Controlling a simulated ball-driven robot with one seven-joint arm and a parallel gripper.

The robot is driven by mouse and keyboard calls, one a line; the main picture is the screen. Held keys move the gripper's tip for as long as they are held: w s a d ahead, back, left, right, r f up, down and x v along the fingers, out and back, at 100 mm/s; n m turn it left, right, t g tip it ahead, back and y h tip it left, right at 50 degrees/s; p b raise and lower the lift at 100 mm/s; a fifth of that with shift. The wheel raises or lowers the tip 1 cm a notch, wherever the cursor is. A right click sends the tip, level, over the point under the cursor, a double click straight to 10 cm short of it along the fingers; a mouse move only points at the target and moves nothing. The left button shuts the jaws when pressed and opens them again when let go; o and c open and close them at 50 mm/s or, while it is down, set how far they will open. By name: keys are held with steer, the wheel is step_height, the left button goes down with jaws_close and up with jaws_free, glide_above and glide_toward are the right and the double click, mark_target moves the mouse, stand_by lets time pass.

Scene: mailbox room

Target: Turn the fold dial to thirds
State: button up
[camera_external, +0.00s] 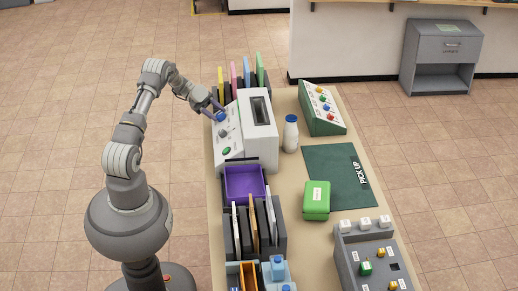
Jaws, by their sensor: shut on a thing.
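A white machine with a sloped control panel (230,140) stands on the table, with a dark slot in its top. On the panel I see a blue dial (221,116) at the far end, a grey knob (222,132) in the middle and a green button (227,151) at the near end. My gripper (217,112) reaches down from the left and is shut on the blue dial. The fingertips are small here and partly cover it. The panel's markings, the dial's setting and any fold label are too small to read.
Coloured folders (247,70) stand upright behind the machine. A white bottle (290,134) stands close to its right. A purple tray (244,181) lies in front, with a green box (316,200) and a dark pick-up mat (335,165) to the right. Open floor lies left of the table.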

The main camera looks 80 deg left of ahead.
steer(key=shift+f, duration=0.1)
steer(key=o, duration=1)
steer(key=shift+o, duration=0.2)
steer(key=p+v, duration=0.2)
steer(key=v, duration=0.6)
steer(key=shift+w, duration=0.15)
